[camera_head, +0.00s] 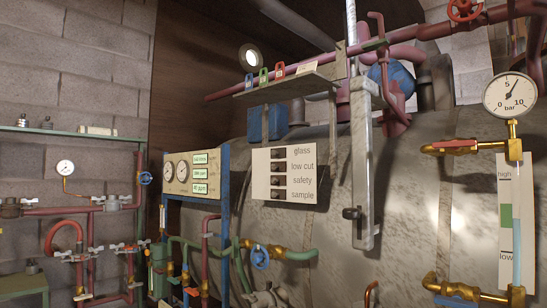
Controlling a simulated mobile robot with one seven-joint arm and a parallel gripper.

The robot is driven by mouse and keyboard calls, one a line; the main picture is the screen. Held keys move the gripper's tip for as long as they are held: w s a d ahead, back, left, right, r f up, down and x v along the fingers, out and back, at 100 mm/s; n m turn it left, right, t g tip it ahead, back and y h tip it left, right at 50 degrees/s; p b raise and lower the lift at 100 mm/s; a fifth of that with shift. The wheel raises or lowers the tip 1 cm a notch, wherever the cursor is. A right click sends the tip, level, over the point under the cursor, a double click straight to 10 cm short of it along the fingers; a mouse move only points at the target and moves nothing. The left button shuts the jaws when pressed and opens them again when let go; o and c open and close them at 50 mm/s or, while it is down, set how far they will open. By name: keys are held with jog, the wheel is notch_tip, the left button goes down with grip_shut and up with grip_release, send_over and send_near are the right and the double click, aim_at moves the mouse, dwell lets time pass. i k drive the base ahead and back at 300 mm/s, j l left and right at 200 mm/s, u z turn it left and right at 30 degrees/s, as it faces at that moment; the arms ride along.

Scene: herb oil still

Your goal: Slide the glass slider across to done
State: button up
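A white panel (258,190) is mounted on the front of the big mottled still body, just left of the picture's middle. It has several rows labelled, from top to bottom, glass, low cut, safety and sample. Each row has a small dark slider at its left part. The glass slider (278,153) is in the top row, left of the word "glass". The sliders look lined up one above the other. The word "done" cannot be read in this view, and the exact slider position is too small to tell. My gripper is not in view.
A tall grey metal bar (364,150) with a dark knob (351,213) stands right of the panel. A shelf (292,84) with coloured tags juts out above. A blue frame with a gauge board (177,187) stands left. Pipes with a blue valve wheel (260,256) run below.

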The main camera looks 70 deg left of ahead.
aim_at(281, 152)
jog(key=u, duration=2.1)
